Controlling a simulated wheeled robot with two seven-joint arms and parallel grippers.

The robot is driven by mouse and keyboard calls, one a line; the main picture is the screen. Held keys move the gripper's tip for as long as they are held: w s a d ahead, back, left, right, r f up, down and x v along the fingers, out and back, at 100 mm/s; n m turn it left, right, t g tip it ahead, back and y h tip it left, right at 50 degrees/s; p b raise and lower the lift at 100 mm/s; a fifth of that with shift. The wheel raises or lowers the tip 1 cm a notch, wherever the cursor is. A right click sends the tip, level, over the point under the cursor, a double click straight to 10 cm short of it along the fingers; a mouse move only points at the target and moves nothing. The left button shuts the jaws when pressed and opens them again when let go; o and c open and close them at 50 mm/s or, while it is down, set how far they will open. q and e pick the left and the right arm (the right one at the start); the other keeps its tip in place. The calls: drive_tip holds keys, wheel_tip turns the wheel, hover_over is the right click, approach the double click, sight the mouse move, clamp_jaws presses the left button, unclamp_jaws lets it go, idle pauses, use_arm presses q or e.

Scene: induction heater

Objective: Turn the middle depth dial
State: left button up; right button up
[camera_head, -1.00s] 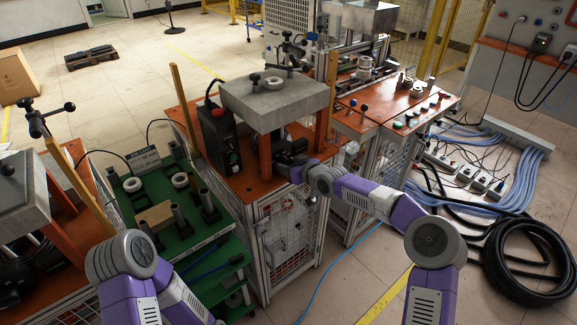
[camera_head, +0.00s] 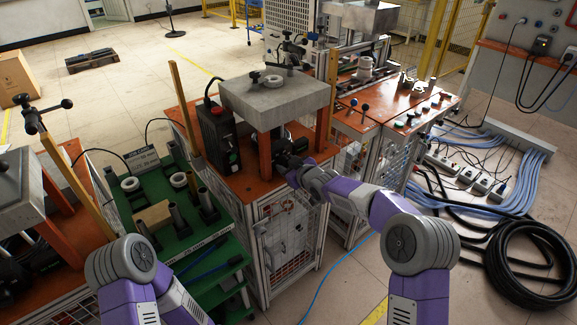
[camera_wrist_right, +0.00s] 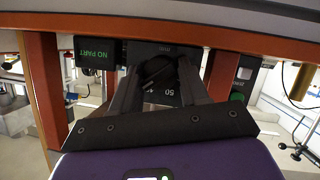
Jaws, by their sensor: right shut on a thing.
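The middle station has a grey slab (camera_head: 275,98) on orange posts above an orange top. My right gripper (camera_head: 292,165) reaches under the slab from the front right. In the right wrist view my right gripper (camera_wrist_right: 160,78) has its two dark fingers on either side of the round black depth dial (camera_wrist_right: 158,70) and is shut on it. Numbers such as 50 show upside down on the dial's plate. In the head view the dial is largely hidden by the gripper. My left arm shows at lower left, but its gripper is out of view.
A black control box (camera_head: 218,138) with a red button stands left of the slab. A green cart (camera_head: 222,225) with several parts stands to the left. Another orange-topped station (camera_head: 385,105) stands to the right. Black hoses (camera_head: 520,255) and blue cables lie on the floor at right.

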drive_tip(key=shift+s+a+f+n+t+h, duration=0.15)
drive_tip(key=shift+f+n+t+h, duration=0.15)
drive_tip(key=shift+n, duration=0.3)
drive_tip(key=o, duration=1)
drive_tip(key=shift+r, duration=0.15)
drive_tip(key=shift+p+v, duration=0.6)
drive_tip(key=shift+v, duration=3.2)
